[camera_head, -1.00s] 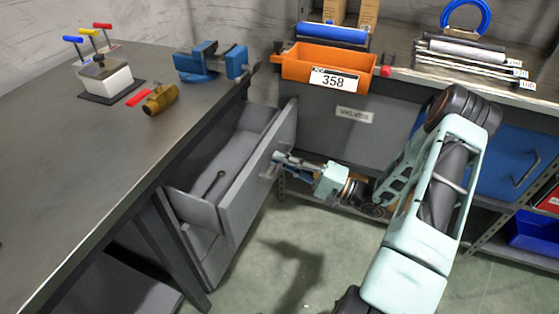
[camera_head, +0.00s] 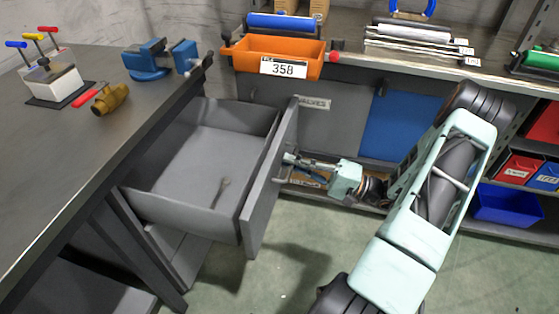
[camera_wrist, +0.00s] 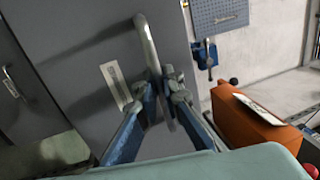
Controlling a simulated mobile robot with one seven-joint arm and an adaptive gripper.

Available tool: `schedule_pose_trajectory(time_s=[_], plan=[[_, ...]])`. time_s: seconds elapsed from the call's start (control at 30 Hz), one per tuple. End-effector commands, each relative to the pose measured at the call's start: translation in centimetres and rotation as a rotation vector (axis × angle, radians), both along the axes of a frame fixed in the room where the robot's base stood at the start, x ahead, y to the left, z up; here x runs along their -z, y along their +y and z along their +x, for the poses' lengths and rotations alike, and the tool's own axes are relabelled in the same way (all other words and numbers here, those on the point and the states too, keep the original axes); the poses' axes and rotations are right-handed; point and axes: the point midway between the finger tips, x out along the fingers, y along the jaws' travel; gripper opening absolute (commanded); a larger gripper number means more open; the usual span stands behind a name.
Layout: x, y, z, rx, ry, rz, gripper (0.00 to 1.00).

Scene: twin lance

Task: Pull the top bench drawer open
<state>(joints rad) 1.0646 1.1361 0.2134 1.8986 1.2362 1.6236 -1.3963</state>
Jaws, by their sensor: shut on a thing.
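The top bench drawer (camera_head: 190,170) is grey and stands well out from under the workbench (camera_head: 60,140). My gripper (camera_head: 287,168) is at the outer face of the drawer front (camera_head: 270,185). In the wrist view the drawer front (camera_wrist: 85,50) fills the left, and its metal bar handle (camera_wrist: 147,45) runs between the two blue-backed fingers of my gripper (camera_wrist: 158,97). The fingers are shut on the handle. In the head view the handle is mostly hidden by my gripper.
On the bench are a blue vise (camera_head: 160,60), a brass valve (camera_head: 110,98) and a white block with coloured handles (camera_head: 55,80). An orange bin (camera_head: 275,55) labelled 358 sits on the back shelf. A blue bin (camera_head: 505,205) is low at right. Floor before the drawer is clear.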

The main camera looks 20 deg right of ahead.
Motion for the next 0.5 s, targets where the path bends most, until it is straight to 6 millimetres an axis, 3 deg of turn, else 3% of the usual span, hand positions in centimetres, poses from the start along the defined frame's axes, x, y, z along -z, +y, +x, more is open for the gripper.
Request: schedule_pose_trajectory(time_s=[0.5], plan=[[0.02,-0.94,-0.63,0.0,0.0,-0.001,0.0]])
